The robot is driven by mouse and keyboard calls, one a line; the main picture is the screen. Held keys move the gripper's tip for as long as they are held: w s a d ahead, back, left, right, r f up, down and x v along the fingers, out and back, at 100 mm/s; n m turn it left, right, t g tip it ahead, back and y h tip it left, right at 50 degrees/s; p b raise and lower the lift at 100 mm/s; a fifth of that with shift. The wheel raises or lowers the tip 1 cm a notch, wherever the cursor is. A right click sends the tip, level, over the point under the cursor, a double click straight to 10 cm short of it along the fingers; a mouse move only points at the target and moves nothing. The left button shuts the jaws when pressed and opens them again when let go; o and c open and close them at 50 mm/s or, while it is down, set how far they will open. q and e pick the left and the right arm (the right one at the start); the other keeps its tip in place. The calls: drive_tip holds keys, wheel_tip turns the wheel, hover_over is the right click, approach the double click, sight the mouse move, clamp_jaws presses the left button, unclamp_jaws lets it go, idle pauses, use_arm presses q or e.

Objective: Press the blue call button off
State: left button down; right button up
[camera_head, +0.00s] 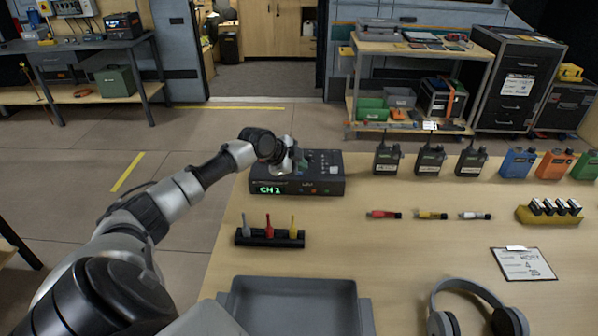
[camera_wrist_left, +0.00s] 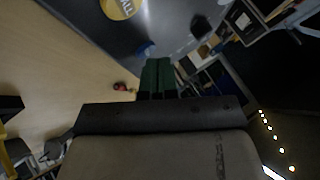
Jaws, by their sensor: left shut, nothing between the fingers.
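A black call box (camera_head: 330,165) with a green "CH1" readout stands at the back left of the table. My left gripper (camera_head: 292,166) is over the box's top, its fingers shut and empty. In the left wrist view, a blue button (camera_wrist_left: 145,48) lies on the box's dark top (camera_wrist_left: 185,18), just beside the tips of the shut left gripper (camera_wrist_left: 157,63). The fingers partly cover it, and I cannot tell whether they touch. In the head view my gripper hides the blue button. My right gripper is not in view.
A yellow round button (camera_wrist_left: 120,8) lies beyond the blue one. Several radios (camera_head: 430,160) stand right of the box. A rack with coloured tools (camera_head: 270,238) and a grey tray (camera_head: 290,305) are nearer. The table's middle (camera_head: 400,245) is clear.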

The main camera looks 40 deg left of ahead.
sight(299, 174)
use_arm(q)
drive_tip(key=shift+r+p, duration=0.3)
drive_tip(key=shift+r, duration=0.2)
wheel_tip(299, 174, up, 6)
drive_tip(key=p, duration=0.4)
drive_tip(key=shift+p, duration=0.4)
